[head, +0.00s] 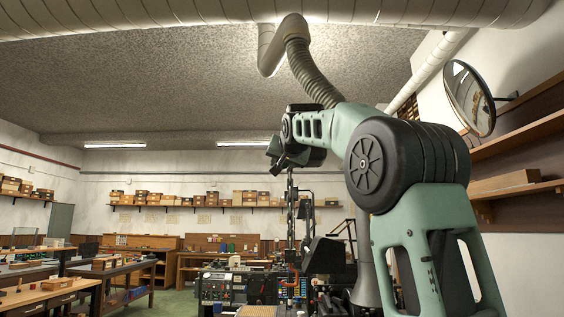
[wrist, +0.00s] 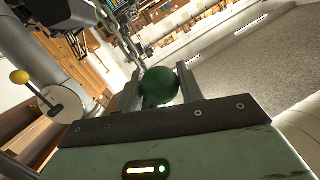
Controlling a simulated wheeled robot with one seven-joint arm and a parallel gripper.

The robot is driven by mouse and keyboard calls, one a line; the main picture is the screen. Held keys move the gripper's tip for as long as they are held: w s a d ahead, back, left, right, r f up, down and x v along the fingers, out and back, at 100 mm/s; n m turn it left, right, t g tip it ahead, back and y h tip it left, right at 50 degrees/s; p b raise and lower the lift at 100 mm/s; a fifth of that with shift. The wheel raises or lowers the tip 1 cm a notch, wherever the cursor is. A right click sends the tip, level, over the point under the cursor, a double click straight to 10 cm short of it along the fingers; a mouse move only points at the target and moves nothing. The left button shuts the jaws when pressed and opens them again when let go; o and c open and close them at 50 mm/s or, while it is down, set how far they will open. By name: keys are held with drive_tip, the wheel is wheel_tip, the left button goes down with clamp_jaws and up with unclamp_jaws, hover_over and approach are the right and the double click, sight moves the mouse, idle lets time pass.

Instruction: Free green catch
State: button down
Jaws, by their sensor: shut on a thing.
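A dark green ball-shaped knob (wrist: 159,87) sits between the two fingers of my gripper (wrist: 160,74) in the wrist view. The fingers press on it from both sides, so my gripper is shut on it. Whatever the knob is fixed to is hidden behind it and the fingers. In the head view my gripper (head: 275,154) is raised near the top of a tall dark upright of the type caster (head: 228,287). The green knob cannot be made out there.
A yellow ball knob (wrist: 20,77) on a rod by a pale disc (wrist: 55,103) stands left of my gripper in the wrist view. A round mirror (head: 470,97) hangs on the right wall. Workbenches (head: 115,268) stand at the left, with green floor between.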

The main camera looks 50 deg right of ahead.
drive_tip(key=shift+s+d+f+n, duration=0.1)
drive_tip(key=shift+f+n, duration=0.2)
drive_tip(key=c, duration=0.9)
unclamp_jaws()
drive_tip(key=b+v, duration=0.3)
drive_tip(key=v, duration=0.5)
drive_tip(key=b+v, duration=0.3)
drive_tip(key=v, duration=0.6)
drive_tip(key=shift+s+a+r, duration=0.1)
drive_tip(key=shift+a+r, duration=0.15)
